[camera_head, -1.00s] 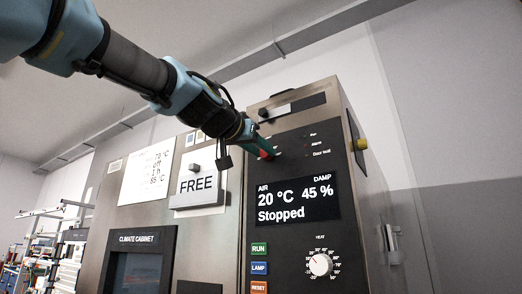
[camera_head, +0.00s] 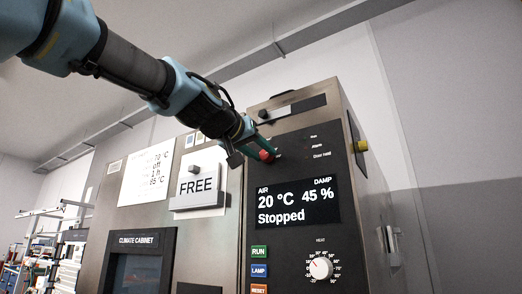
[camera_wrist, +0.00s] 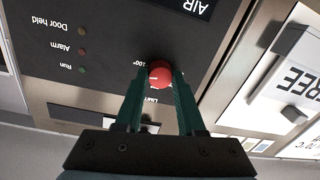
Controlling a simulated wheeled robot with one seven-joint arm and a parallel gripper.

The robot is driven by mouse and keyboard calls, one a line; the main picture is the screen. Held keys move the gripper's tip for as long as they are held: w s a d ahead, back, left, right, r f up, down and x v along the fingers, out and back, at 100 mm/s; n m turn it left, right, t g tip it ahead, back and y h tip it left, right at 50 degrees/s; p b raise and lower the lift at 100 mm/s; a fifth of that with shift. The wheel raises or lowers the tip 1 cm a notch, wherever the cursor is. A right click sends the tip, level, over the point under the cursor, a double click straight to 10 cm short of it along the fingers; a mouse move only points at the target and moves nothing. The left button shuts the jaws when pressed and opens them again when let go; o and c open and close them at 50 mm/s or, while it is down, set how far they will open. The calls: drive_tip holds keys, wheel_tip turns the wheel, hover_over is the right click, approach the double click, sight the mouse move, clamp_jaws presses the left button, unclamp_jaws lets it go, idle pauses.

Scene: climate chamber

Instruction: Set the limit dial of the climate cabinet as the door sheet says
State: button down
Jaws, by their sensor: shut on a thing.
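The limit dial is a small red knob (camera_wrist: 160,76) with a white mark on the cabinet's dark panel, by a "100°" label and a partly hidden "LIMIT" label in the wrist view. My gripper (camera_wrist: 160,84) is shut on it, a green finger on each side. In the head view the red knob (camera_head: 265,155) shows at the tip of my gripper (camera_head: 258,149). The white door sheet (camera_head: 140,182) hangs on the climate cabinet (camera_head: 188,240). Its small lines seem to read about 70 °C, off, 1 h and 85 °C, not surely legible.
A display (camera_head: 297,206) reads 20 °C, 45 % and Stopped. Below it are a white heat dial (camera_head: 321,268) and the RUN (camera_head: 259,251), LAMP and RESET buttons. A FREE sign (camera_head: 197,186) stands out left of my gripper. A yellow knob (camera_head: 361,145) is on the right side.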

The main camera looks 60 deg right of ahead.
drive_tip(key=n+p, duration=0.1)
drive_tip(key=n, duration=0.4)
drive_tip(key=shift+n, duration=0.3)
idle(0.4)
drive_tip(key=c, duration=0.5)
unclamp_jaws()
drive_tip(key=a+b, duration=0.1)
drive_tip(key=a, duration=0.4)
drive_tip(key=a+b, duration=0.2)
drive_tip(key=a, duration=0.3)
drive_tip(key=shift+s+a+r+b, duration=0.2)
drive_tip(key=shift+a+b, duration=0.1)
drive_tip(key=shift+a, duration=0.1)
